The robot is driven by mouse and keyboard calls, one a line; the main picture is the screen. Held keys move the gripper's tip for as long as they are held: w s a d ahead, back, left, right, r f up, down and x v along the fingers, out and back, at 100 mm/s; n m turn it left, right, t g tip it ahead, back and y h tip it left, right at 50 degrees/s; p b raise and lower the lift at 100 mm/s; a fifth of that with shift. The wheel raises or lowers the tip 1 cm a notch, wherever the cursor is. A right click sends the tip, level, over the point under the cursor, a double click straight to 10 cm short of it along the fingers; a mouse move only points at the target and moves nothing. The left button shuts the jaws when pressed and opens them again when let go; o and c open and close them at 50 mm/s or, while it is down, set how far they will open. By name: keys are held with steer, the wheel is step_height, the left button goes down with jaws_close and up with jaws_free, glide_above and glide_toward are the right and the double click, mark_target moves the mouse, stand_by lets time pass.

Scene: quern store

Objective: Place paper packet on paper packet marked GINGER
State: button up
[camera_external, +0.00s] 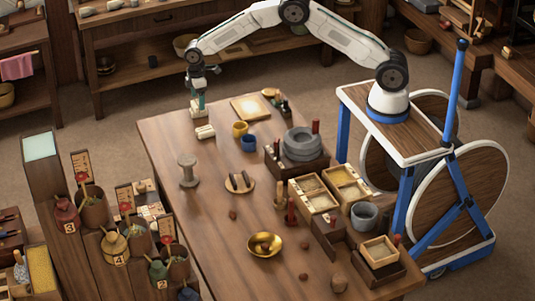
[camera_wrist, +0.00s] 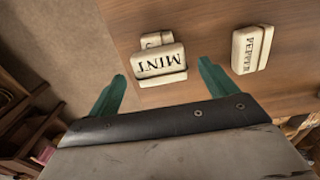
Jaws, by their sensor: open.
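My gripper (camera_external: 197,110) is above the far left edge of the wooden table, pointing down. In the wrist view its two teal fingers (camera_wrist: 161,72) are apart, with nothing held. A cream packet marked MINT (camera_wrist: 159,62) shows between and beyond the fingertips, its lettering upside down. Another pale packet (camera_wrist: 151,40) shows partly behind it, its label mostly hidden, and a pale edge shows below it. A packet marked PEPPER (camera_wrist: 251,50) lies apart to the right. In the external view pale packets (camera_external: 205,133) sit beneath my gripper, labels unreadable. I cannot read GINGER anywhere.
Stacked grey stones (camera_external: 302,145), wooden trays (camera_external: 312,194) and a brass bowl (camera_external: 264,246) are farther off. The table's left edge is close to the packets.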

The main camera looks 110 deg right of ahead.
step_height(320, 180, up, 9)
steer(key=s+a+r, duration=0.2)
steer(key=a+r, duration=0.4)
steer(key=s+a+r, duration=0.3)
steer(key=a+r, duration=0.3)
steer(key=r, duration=0.1)
steer(key=s+a+r, duration=0.9)
steer(key=s+a, duration=0.3)
steer(key=a, duration=0.1)
steer(key=s+a+f, duration=0.1)
steer(key=s+a, duration=0.3)
steer(key=s, duration=0.5)
steer(key=s+a+f, duration=0.1)
steer(key=s+a, duration=0.3)
steer(key=s, duration=0.6)
steer(key=s+a+f+t, duration=0.1)
steer(key=s+a+f, duration=0.1)
steer(key=s+a, duration=0.3)
steer(key=s, duration=0.4)
steer(key=shift+s, duration=0.3)
